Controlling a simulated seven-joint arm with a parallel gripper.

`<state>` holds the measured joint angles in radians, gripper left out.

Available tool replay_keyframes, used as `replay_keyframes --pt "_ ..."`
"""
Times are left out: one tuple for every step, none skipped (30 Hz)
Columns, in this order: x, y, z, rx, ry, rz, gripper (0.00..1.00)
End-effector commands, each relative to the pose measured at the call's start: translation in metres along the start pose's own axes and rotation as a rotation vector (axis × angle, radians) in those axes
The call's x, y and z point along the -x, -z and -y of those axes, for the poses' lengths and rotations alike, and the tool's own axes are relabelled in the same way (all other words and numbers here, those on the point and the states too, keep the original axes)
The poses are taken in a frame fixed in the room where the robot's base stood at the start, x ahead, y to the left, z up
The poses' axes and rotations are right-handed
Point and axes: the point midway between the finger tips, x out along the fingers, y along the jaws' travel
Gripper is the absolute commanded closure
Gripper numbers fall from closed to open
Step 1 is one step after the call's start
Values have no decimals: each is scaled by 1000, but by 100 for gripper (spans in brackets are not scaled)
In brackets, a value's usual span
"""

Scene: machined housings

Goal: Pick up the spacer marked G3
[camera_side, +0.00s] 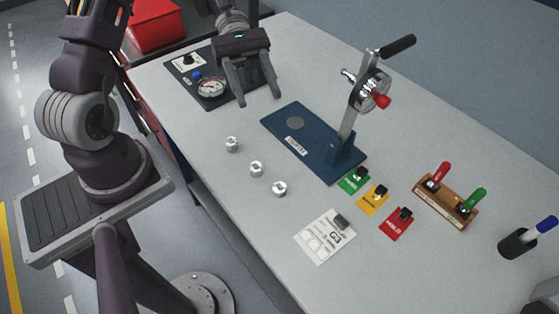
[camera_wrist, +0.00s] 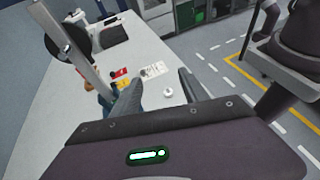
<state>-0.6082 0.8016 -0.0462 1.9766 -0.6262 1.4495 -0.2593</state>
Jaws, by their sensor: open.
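Three small silvery spacers stand in a slanting row on the table in the side view: a far one (camera_side: 232,144), a middle one (camera_side: 256,168) and a near one (camera_side: 280,188). Their marks are too small to read, so I cannot tell which is G3. My gripper (camera_side: 259,100) is open and empty, above the table and beyond the row. In the wrist view, one spacer (camera_wrist: 168,92) shows between the fingers; the others are hidden. A white card (camera_side: 322,243) reads G3 and has a grey block (camera_side: 341,222) on it.
A blue-based lever press (camera_side: 345,125) stands right of the spacers. A dial gauge (camera_side: 212,88) sits on a dark mat behind.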

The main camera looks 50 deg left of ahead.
Motion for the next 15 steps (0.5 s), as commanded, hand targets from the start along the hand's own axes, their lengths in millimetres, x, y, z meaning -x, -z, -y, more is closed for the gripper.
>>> replay_keyframes --pt "-11 25 1 7 3 8 48" --pt "-17 40 1 6 3 7 48" --pt "-25 57 1 4 4 5 48" --pt "-30 69 1 4 4 4 48" --pt "-34 79 1 2 4 2 48" --pt "-38 90 0 1 4 1 48" --pt "-40 96 0 -1 4 0 48" --pt "-43 100 0 -2 3 0 48" --pt "-48 103 0 -2 3 -1 48" --pt "-54 104 0 -2 4 1 48" --pt "-60 104 0 -3 5 0 48" --pt "-70 103 1 -1 6 0 48" --pt "-77 103 0 -2 6 1 48" --pt "-84 103 0 -3 6 1 48" --pt "-92 103 1 -1 7 0 48"
